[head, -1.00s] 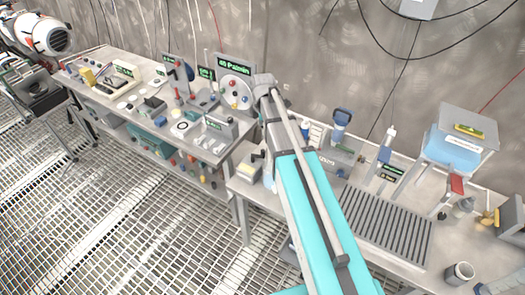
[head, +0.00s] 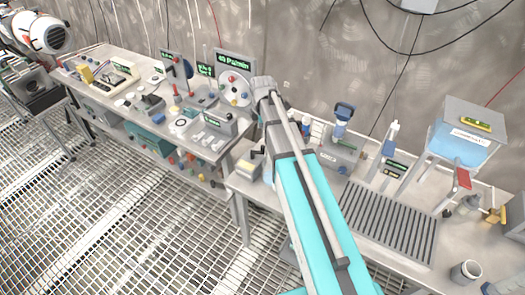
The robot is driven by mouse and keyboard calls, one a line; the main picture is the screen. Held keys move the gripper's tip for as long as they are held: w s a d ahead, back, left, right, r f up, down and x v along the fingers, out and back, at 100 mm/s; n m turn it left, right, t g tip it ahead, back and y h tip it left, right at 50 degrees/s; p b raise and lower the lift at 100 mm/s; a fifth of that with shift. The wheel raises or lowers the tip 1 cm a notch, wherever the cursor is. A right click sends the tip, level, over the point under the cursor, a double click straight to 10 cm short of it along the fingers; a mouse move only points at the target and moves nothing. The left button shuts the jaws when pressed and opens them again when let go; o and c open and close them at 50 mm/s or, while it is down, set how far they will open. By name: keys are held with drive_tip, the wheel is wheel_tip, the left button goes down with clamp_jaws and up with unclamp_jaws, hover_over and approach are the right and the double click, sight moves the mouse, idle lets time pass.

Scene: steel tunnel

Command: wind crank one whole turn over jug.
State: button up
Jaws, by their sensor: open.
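My teal and grey arm (head: 300,200) rises through the middle of the head view, and its bend (head: 265,84) shows in front of the back wall. My gripper cannot be made out; the arm hides what lies behind it. I cannot tell for sure which part is the crank. A red handle-like part (head: 463,179) sits below the blue-filled tank (head: 465,140) on the right bench. A grey open vessel (head: 466,271) stands near that bench's front; I cannot tell if it is the jug.
The right bench has a ribbed grey plate (head: 390,222), a blue-topped device (head: 343,120) and a white bottle (head: 391,137). The left bench (head: 130,135) is crowded with instruments. Grated floor (head: 120,235) is open at the front left. Cables hang on the wall.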

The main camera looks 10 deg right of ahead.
sight(263, 146)
drive_tip(key=shift+f+b, duration=4.65)
drive_tip(key=shift+f, duration=0.3)
clamp_jaws()
